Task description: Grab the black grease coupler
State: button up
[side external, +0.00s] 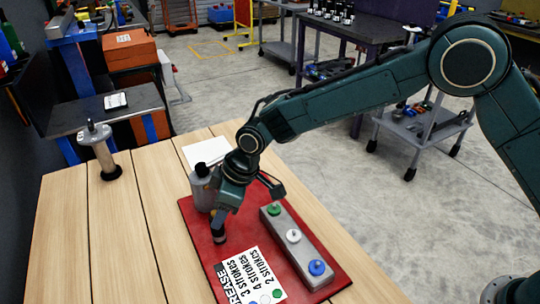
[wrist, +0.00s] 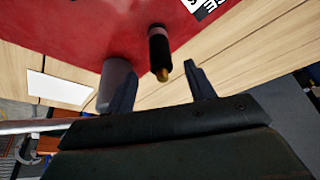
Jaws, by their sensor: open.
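The black grease coupler (wrist: 159,50) is a short dark cylinder with a brass tip, standing out from the red mat (wrist: 75,35) in the wrist view. In the side view, its likely lower part (side external: 219,237) shows as a dark stub below one finger. My gripper (wrist: 161,70) is open and empty. Its fingers lie to either side of the coupler's line in the wrist view, with the brass tip near the gap. I cannot tell whether a finger touches it. In the side view, my gripper (side external: 248,204) is low over the red mat (side external: 195,225).
A grey cylinder (wrist: 114,78) stands close beside the left finger; it also shows in the side view (side external: 201,192). A grey block (side external: 300,250) with green, white and blue fittings lies right of my gripper. A printed stroke card (side external: 250,275) lies in front.

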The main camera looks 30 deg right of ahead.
jog(key=shift+w+a+f, duration=0.15)
jog(key=shift+a+f, duration=0.1)
jog(key=shift+f, duration=0.4)
jog(key=shift+x, duration=2.6)
jog(key=shift+a, duration=0.15)
jog(key=shift+r, duration=0.1)
jog(key=c, duration=1.1)
jog(key=shift+c, duration=0.2)
notch_tip(320, 180, up, 20)
